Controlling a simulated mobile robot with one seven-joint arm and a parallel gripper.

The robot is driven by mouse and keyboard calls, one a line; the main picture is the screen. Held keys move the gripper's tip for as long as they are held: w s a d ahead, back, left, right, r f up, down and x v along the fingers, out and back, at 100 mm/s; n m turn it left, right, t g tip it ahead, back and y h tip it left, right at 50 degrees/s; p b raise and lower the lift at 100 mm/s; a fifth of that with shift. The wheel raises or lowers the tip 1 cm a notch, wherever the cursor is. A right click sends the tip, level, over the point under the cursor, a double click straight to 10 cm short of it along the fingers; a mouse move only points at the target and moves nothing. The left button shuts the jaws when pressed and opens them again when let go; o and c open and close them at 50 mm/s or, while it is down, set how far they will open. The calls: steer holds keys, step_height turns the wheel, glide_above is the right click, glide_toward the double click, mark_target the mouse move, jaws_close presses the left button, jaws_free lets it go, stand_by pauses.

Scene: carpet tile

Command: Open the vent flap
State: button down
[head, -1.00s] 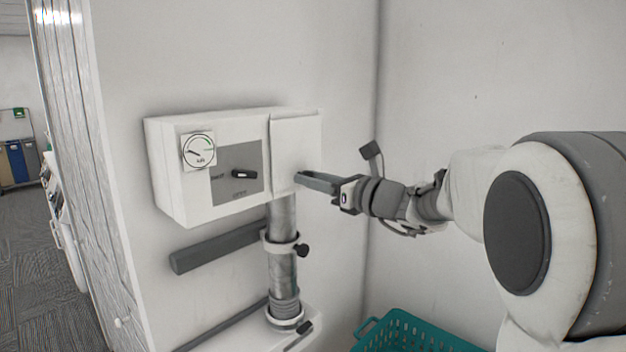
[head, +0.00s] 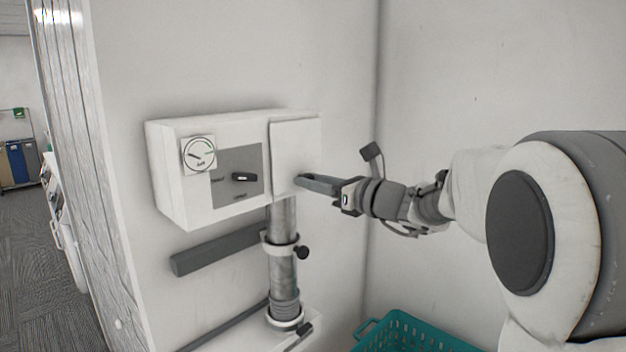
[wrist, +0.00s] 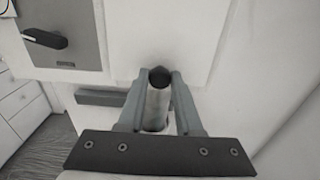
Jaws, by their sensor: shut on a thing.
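The vent flap (head: 292,148) is the flat white panel on the right end of the white wall box (head: 180,200). It looks closed or nearly closed against the box. In the wrist view the flap (wrist: 190,30) fills the upper middle, with a dark round knob (wrist: 160,75) near its lower edge. My gripper (head: 300,180) reaches in from the right at the flap's lower part. In the wrist view my gripper (wrist: 160,78) has one finger on each side of the knob and is shut on it. In the head view the fingers hide the knob.
The box also carries a round gauge (head: 199,154) and a black switch handle (head: 244,177) on a grey panel. A metal pipe (head: 283,225) with a clamp runs down below the flap. A teal basket (head: 410,335) sits low at the right.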

steer(key=s+d+r+g+h+p, duration=0.1)
steer(key=s+d+r+p, duration=0.1)
steer(key=r+p, duration=0.3)
steer(key=s+d+r+g+h+p, duration=0.1)
steer(key=s+d+r+p, duration=0.2)
steer(key=r+p, duration=0.2)
steer(key=shift+s+d+r+p, duration=0.3)
steer(key=shift+d+r+p, duration=0.05)
steer(key=shift+p, duration=0.85)
steer(key=c, duration=1.5)
jaws_free()
steer(key=shift+f, duration=0.2)
steer(key=shift+c, duration=0.2)
steer(key=o, duration=1)
steer(key=shift+f, duration=0.2)
steer(key=shift+c, duration=0.2)
steer(key=b+v, duration=0.3)
steer(key=v, duration=1.4)
steer(key=shift+s+d+r, duration=0.1)
steer(key=shift+s+d, duration=0.05)
